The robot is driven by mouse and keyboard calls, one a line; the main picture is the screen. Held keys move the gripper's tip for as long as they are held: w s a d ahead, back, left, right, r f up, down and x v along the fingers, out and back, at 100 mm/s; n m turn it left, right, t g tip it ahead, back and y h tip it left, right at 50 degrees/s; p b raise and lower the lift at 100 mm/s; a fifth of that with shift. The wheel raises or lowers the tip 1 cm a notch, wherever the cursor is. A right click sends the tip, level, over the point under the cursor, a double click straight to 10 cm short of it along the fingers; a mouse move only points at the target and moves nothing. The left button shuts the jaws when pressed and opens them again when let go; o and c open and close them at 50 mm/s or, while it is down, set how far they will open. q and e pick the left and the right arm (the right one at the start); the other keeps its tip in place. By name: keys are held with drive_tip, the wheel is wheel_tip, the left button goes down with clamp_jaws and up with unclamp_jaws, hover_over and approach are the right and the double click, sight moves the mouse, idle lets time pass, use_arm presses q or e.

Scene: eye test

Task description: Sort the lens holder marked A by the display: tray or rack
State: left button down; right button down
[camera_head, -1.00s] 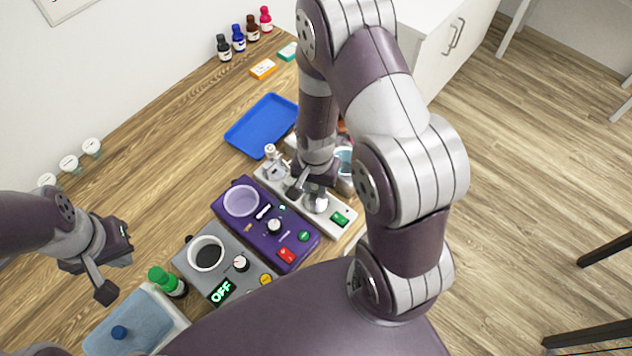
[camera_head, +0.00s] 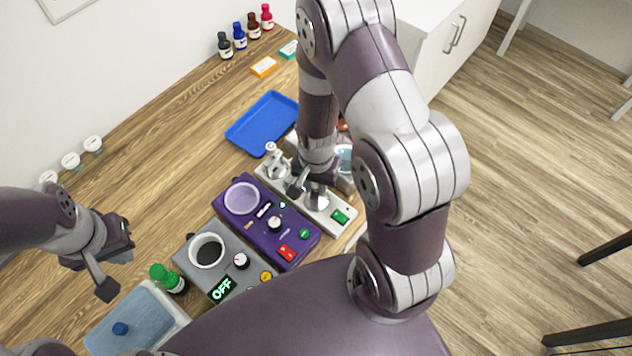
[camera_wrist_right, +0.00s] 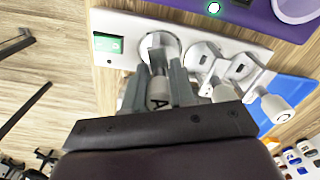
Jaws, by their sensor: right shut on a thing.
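My right gripper (camera_wrist_right: 158,78) is shut on the lens holder marked A (camera_wrist_right: 159,101), a pale grey piece with a dark letter. The blue tray (camera_head: 262,124) looks empty. My left gripper (camera_head: 117,258) is open and empty. I cannot make out a rack.
A purple device (camera_head: 266,237) and a grey device (camera_head: 222,268) reading OFF stand beside the white unit. A green-capped bottle (camera_head: 168,279) and a blue-lidded box (camera_head: 130,317) are near the front. Small bottles (camera_head: 239,37) line the back.

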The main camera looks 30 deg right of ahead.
drive_tip(key=shift+f, duration=0.25)
idle(0.7)
drive_tip(key=c, duration=0.5)
unclamp_jaws()
wheel_tip(320, 180, up, 6)
drive_tip(key=p, duration=0.6)
drive_tip(key=shift+r, duration=0.15)
